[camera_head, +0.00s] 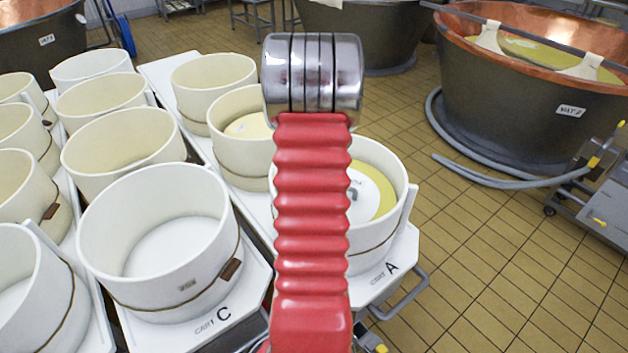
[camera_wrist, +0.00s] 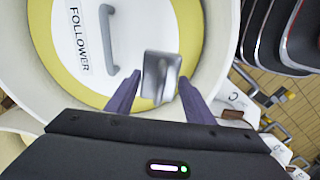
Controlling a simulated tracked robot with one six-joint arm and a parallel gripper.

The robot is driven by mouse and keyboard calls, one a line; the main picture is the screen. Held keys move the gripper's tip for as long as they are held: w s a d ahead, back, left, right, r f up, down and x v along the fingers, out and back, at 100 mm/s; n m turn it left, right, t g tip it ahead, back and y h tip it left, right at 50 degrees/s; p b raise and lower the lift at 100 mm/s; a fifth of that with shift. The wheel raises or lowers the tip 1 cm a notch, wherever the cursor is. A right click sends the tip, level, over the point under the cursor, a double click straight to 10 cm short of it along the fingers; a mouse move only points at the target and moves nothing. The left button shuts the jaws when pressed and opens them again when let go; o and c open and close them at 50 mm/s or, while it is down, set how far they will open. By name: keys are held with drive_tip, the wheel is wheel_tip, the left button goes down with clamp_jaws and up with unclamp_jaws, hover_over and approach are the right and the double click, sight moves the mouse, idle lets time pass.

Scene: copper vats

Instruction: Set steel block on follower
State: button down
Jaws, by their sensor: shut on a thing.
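In the wrist view the steel block (camera_wrist: 161,68) is a small grey metal block between the two dark fingers of my gripper (camera_wrist: 159,78), which is shut on it. The follower (camera_wrist: 130,28) is a white disc with a grey handle and a FOLLOWER label. It lies inside a round white mould (camera_wrist: 222,32), with a yellow ring around it. The block shows over the follower's edge and the yellow ring; I cannot tell whether it touches. In the head view the follower (camera_head: 362,196) is partly hidden by my red arm, which also hides my gripper and the block.
The mould with the follower stands on cart A (camera_head: 397,248). Several white moulds crowd the left, including one (camera_head: 160,255) on cart C (camera_head: 245,300). A copper vat (camera_head: 500,100) with a grey hose stands at the right. The tiled floor (camera_head: 480,230) between is mostly clear.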

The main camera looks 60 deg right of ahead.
drive_tip(key=shift+f, duration=3.35)
drive_tip(key=shift+f, duration=0.8)
drive_tip(key=c, duration=1.3)
unclamp_jaws()
drive_tip(key=o, duration=0.5)
drive_tip(key=shift+o, duration=0.2)
drive_tip(key=shift+f, duration=0.15)
wheel_tip(320, 180, up, 14)
drive_tip(key=shift+f, duration=0.1)
